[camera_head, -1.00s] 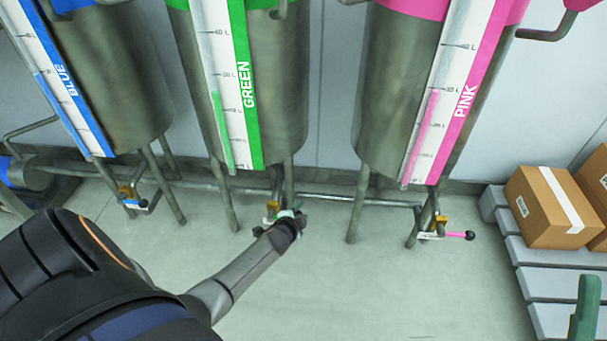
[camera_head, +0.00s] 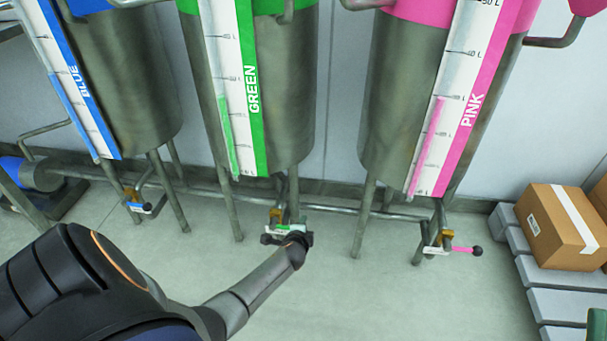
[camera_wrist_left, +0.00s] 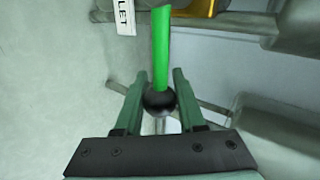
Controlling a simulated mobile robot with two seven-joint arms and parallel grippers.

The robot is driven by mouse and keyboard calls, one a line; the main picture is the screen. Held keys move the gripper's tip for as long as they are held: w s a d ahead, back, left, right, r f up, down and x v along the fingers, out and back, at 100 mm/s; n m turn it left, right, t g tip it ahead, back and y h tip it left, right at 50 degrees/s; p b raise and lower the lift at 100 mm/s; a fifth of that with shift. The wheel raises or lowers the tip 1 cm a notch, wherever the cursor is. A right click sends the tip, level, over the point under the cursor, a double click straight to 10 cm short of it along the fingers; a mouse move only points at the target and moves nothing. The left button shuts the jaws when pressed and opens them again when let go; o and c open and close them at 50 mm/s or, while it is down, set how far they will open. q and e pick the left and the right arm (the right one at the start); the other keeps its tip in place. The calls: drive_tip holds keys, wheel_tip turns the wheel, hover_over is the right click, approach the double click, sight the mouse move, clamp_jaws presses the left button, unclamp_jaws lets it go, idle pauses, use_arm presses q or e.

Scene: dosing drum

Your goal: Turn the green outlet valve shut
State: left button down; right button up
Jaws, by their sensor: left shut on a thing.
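The green outlet valve has a brass-coloured body (camera_head: 275,214) low under the green drum (camera_head: 285,120). Its green lever shows clearly in the left wrist view (camera_wrist_left: 162,48), ending in a black ball knob (camera_wrist_left: 160,103). My left gripper (camera_wrist_left: 160,85) is shut on this lever at its knob, one finger on each side. In the head view my left gripper (camera_head: 287,237) sits just in front of the valve and hides most of the lever. A white label (camera_wrist_left: 125,16) stands beside the lever's far part.
The blue valve (camera_head: 133,198) is at left and the pink valve lever (camera_head: 463,249) at right. Drum legs and a low pipe (camera_head: 340,208) run behind. A cardboard box (camera_head: 560,225) lies on a grey pallet (camera_head: 560,305) at right. The front floor is clear.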

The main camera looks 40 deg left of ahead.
use_arm(q)
drive_tip(key=c, duration=0.5)
unclamp_jaws()
drive_tip(key=p+v, duration=0.6)
drive_tip(key=v, duration=0.6)
drive_tip(key=shift+s+p, duration=0.25)
drive_tip(key=shift+p, duration=0.05)
use_arm(e)
wheel_tip(320, 180, up, 7)
drive_tip(key=n, duration=0.1)
drive_tip(key=shift+d, duration=0.35)
use_arm(q)
drive_tip(key=shift+d, duration=0.15)
use_arm(e)
drive_tip(key=shift+s+f, duration=0.1)
